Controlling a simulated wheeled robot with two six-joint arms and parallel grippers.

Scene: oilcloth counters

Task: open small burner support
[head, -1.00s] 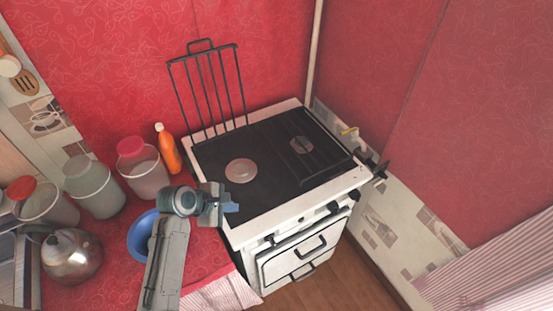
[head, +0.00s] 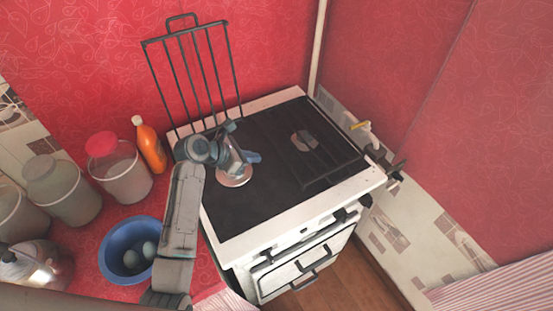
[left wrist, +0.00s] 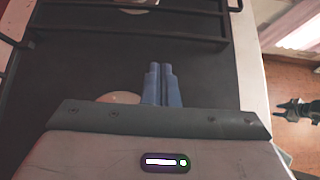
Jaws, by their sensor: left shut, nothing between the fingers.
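The stove (head: 287,224) carries two black wire burner supports. The left support (head: 195,75) is raised and stands upright along the back wall. The right support (head: 325,160) lies flat over its burner disc (head: 303,140), and its bars show at the top of the left wrist view (left wrist: 190,42). I cannot tell surely which support is the small one. My left gripper (head: 252,157) is over the left burner disc (head: 233,176), short of the flat support. Its blue fingers (left wrist: 163,85) are shut and empty. A dark pronged shape (left wrist: 297,108), seemingly my right gripper, is small at the right edge.
A blue bowl (head: 122,236) with pale round items, an orange bottle (head: 150,147) and several jars stand on the red counter left of the stove. Walls close off the back and right. Dark pipe fittings (head: 390,160) show by the stove's right corner.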

